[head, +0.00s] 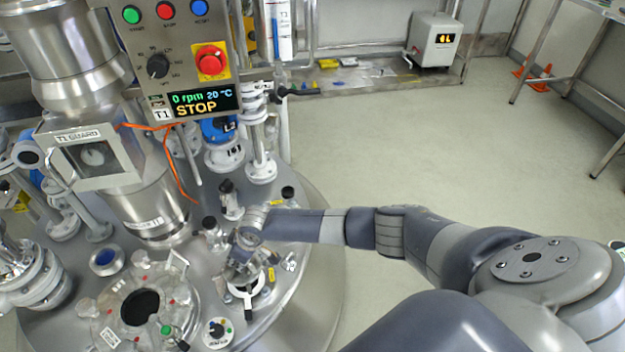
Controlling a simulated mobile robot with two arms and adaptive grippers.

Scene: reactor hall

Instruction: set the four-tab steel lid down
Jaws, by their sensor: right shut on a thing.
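My right arm reaches in from the right, and my right gripper (244,268) points down over the steel vessel top. It is shut on the four-tab steel lid (262,293), which shows only in part below the fingers, with bright metal edges around them. My wrist and fingers hide the rest of it. I cannot tell whether the lid touches the plate. To its left is a round port (140,306) with a dark opening and a clear flange with red and green marks. My left gripper is not in view.
The vessel's top plate (315,262) is crowded with fittings. A control panel (178,55) reads STOP, 0 rpm, 20 °C. A T1 GUARD box (97,155), a blue-and-white valve (222,142) and a small dial unit (217,332) stand nearby. The floor (420,140) beyond is clear.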

